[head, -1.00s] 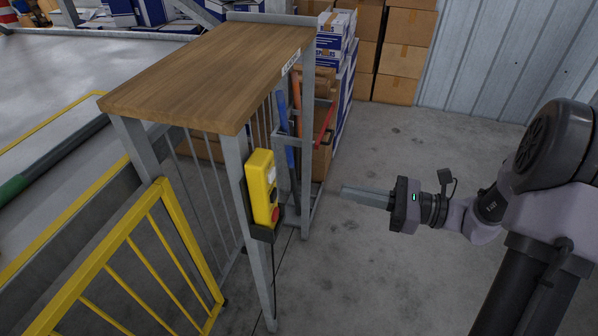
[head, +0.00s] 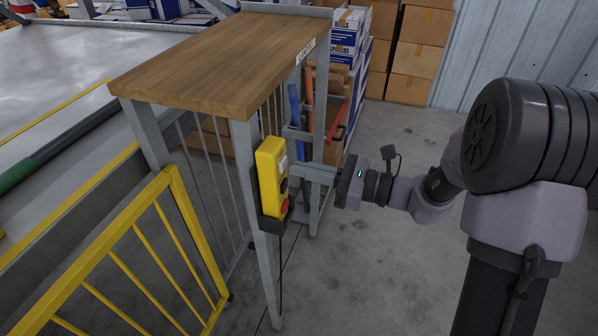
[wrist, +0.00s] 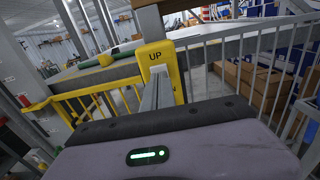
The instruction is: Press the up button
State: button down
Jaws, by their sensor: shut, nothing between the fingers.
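A yellow control box (head: 268,175) is mounted on the grey leg of a wood-topped stand. In the head view its side face carries a pale patch, a dark button (head: 284,186) and a red button (head: 284,207). In the wrist view the box shows an "UP" label (wrist: 160,57). My gripper (head: 294,171) is shut and empty, its grey fingers pointing at the box's button face. The fingertips (wrist: 158,72) are just below the label and cover the up button; I cannot tell whether they touch it.
The wooden top (head: 225,60) overhangs above the box. A yellow railing (head: 120,240) stands at the left. A trolley with a red handle (head: 340,125) and stacked cartons (head: 415,55) stand behind. The concrete floor is clear at the right.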

jog(key=shift+w+a, duration=0.2)
jog(key=shift+a, duration=0.25)
jog(key=shift+a, duration=0.1)
